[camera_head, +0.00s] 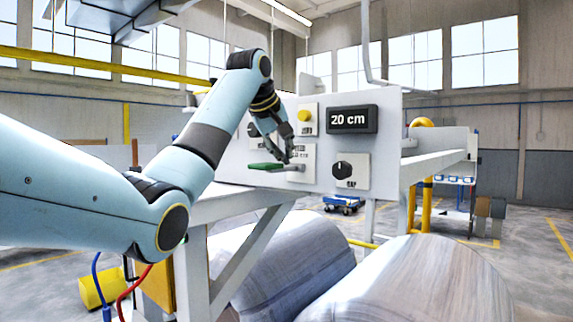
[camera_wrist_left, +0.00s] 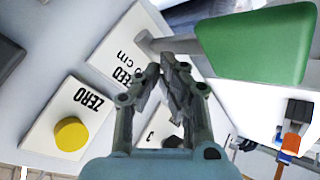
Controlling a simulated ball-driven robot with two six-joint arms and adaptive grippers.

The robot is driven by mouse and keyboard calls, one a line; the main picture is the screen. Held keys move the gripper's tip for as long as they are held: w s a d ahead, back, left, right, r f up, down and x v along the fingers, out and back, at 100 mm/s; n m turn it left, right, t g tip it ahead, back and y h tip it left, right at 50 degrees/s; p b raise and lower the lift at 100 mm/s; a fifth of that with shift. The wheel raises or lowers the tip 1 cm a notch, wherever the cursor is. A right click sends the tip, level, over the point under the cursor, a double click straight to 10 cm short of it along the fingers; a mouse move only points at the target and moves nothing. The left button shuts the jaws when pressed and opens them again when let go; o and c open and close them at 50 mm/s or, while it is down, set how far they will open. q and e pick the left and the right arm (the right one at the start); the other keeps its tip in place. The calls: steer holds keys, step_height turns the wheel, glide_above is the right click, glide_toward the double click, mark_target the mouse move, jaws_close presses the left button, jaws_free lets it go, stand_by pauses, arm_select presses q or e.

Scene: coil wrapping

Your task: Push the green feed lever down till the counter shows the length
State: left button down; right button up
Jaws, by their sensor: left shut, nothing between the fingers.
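The green feed lever (camera_head: 266,166) sticks out from its plate on the white panel (camera_head: 232,150), roughly level in the head view. Its green handle fills the upper right of the left wrist view (camera_wrist_left: 255,45), with a grey shaft running to the FEED plate (camera_wrist_left: 125,52). My left gripper (camera_head: 287,158) is shut and empty, its fingertips close by the lever; I cannot tell whether they touch it. The fingertips also show in the left wrist view (camera_wrist_left: 172,66), beside the shaft. The black counter (camera_head: 351,119) reads "20 cm". The FEED plate's length label is partly hidden. My right gripper is not in view.
A yellow button (camera_head: 305,115) sits above the lever, marked ZERO in the left wrist view (camera_wrist_left: 71,134). A black knob (camera_head: 343,169) is right of the lever. Large wrapped coils (camera_head: 410,285) lie below the panel.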

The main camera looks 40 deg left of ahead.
arm_select(q)
steer(key=shift+f, duration=0.2)
stand_by(0.4)
steer(key=shift+r+p, duration=0.8)
steer(key=shift+r, duration=0.3)
steer(key=r, duration=0.5)
steer(key=shift+w, duration=0.2)
steer(key=shift+f, duration=0.15)
stand_by(0.6)
